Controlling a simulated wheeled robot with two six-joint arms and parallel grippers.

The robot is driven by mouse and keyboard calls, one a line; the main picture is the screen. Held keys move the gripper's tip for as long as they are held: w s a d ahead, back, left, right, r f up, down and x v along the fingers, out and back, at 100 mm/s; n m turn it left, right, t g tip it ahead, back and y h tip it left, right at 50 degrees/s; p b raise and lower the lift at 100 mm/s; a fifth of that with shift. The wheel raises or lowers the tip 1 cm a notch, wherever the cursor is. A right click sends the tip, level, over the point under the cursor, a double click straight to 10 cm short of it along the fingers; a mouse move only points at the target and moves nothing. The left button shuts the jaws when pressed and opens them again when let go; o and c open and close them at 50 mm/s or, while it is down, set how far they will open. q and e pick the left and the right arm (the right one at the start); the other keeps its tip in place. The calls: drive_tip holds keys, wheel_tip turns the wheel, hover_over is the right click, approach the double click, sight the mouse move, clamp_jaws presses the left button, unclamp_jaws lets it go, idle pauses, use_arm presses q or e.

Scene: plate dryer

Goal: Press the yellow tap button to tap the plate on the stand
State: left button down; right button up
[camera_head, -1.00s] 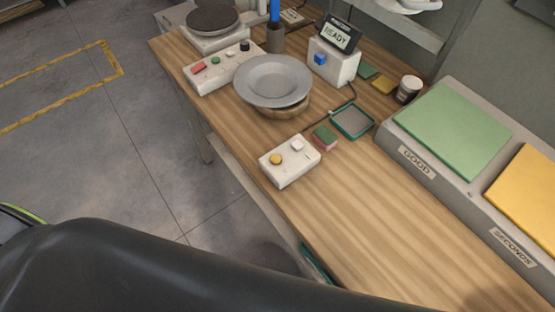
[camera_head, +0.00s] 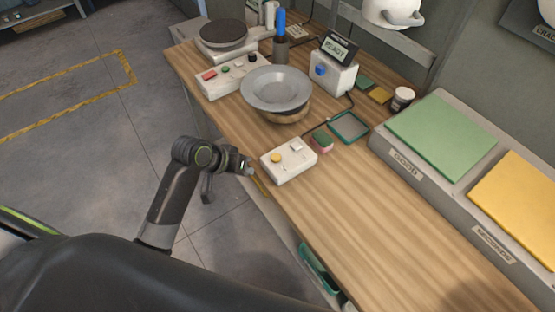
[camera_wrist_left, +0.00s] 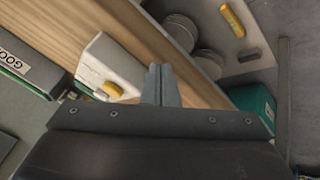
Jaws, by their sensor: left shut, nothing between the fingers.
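The yellow tap button (camera_head: 276,158) sits on a white box (camera_head: 290,172) near the table's front edge, beside a white switch (camera_head: 296,146). The grey plate (camera_head: 276,90) rests on a round wooden stand (camera_head: 285,116) behind the box. My left gripper (camera_head: 250,171) is shut and empty, just left of the box and apart from it, at the table edge. In the left wrist view the shut fingertips (camera_wrist_left: 161,78) are right of the yellow button (camera_wrist_left: 112,90) and the white box (camera_wrist_left: 97,62). My right gripper is in neither view.
A display reading READY (camera_head: 338,50) stands behind. Green (camera_head: 440,125) and yellow (camera_head: 520,195) pads lie on the GOOD and SECONDS rack. The table front is clear.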

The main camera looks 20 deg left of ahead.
use_arm(q)
drive_tip(key=w+d+r+m+h, duration=0.1)
drive_tip(key=w+d+r, duration=0.1)
drive_tip(key=r, duration=0.5)
drive_tip(key=w+d+r+m+h, duration=0.1)
drive_tip(key=w+d+r+h, duration=0.1)
drive_tip(key=d+r, duration=0.2)
wheel_tip(320, 180, up, 3)
drive_tip(key=shift+w+r, duration=0.1)
drive_tip(key=shift+w, duration=0.3)
drive_tip(key=shift+a, duration=0.1)
drive_tip(key=b, duration=0.8)
hover_over(272, 158)
wheel_tip(272, 158, down, 6)
drive_tip(key=shift+s+f, duration=0.1)
drive_tip(key=shift+f, duration=0.1)
drive_tip(key=shift+f+b, duration=0.3)
drive_tip(key=shift+f, duration=0.95)
drive_tip(key=shift+f, duration=0.1)
